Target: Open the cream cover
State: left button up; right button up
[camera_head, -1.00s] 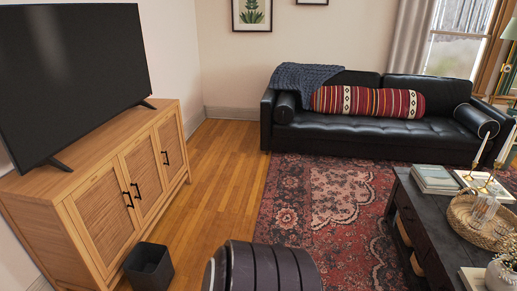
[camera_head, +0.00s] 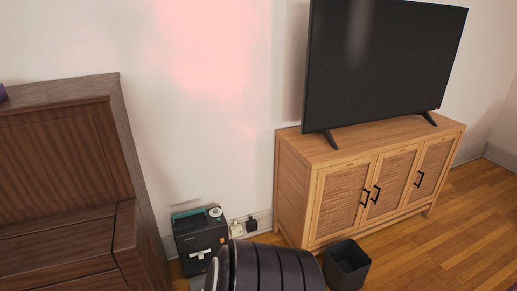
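I cannot make out a cream cover for certain in this view. A small black box-shaped device (camera_head: 200,243) stands on the floor against the wall, left of the TV cabinet. It has a teal edge and a small pale round part (camera_head: 215,212) on top; I cannot tell whether that part is a cover. Neither of my grippers is in view. A dark ribbed part of my own body shows at the bottom centre and hides some of the floor by the device.
A dark wooden piano-like piece (camera_head: 65,180) fills the left side. A light wood cabinet (camera_head: 295,185) with shut doors carries a TV (camera_head: 385,65). A black bin (camera_head: 346,265) stands before it. Plugs (camera_head: 251,224) sit at the wall. Wood floor (camera_head: 460,230) is clear at right.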

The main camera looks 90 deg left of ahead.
aim_at(238, 232)
jog(key=u, duration=3.35)
